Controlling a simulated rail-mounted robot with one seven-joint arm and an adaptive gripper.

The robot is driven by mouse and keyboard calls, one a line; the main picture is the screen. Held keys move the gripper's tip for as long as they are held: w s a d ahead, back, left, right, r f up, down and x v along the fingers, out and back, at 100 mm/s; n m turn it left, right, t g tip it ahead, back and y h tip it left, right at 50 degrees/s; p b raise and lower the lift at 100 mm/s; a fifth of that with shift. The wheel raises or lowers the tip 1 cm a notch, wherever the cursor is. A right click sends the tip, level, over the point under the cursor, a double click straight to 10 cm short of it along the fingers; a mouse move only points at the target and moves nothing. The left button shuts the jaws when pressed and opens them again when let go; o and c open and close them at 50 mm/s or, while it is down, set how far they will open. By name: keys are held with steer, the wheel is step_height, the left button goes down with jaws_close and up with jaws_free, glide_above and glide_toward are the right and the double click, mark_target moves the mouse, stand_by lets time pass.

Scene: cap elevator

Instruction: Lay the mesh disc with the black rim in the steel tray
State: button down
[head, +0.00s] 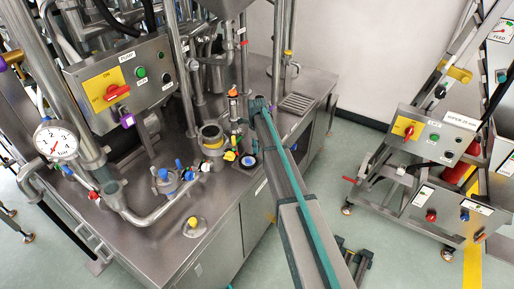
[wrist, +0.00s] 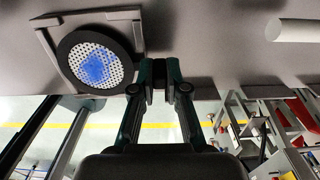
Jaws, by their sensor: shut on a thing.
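The mesh disc (wrist: 92,64) with a black rim lies face-on at the upper left of the wrist view, with blue showing through its holes. It sits within the square raised edge of a grey steel tray (wrist: 128,16). In the head view a black ring (head: 248,160) with a blue middle, seemingly the same disc, lies by the bench's front edge. My gripper (wrist: 157,74) is to the right of the disc, fingertips close together on something small and dark that I cannot make out. In the head view my gripper (head: 257,106) is above the bench, beyond the ring.
The steel bench (head: 165,235) carries pipes, a pressure gauge (head: 57,142), a control box (head: 124,83), valves and an open steel cup (head: 211,137). A slatted grate (head: 297,103) is at the bench's far right. A wheeled frame (head: 425,135) stands to the right across open floor.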

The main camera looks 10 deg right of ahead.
steer(key=shift+f, duration=0.25)
steer(key=c, duration=1.1)
jaws_free()
steer(key=shift+r+p, duration=1.4)
steer(key=shift+r, duration=2.1)
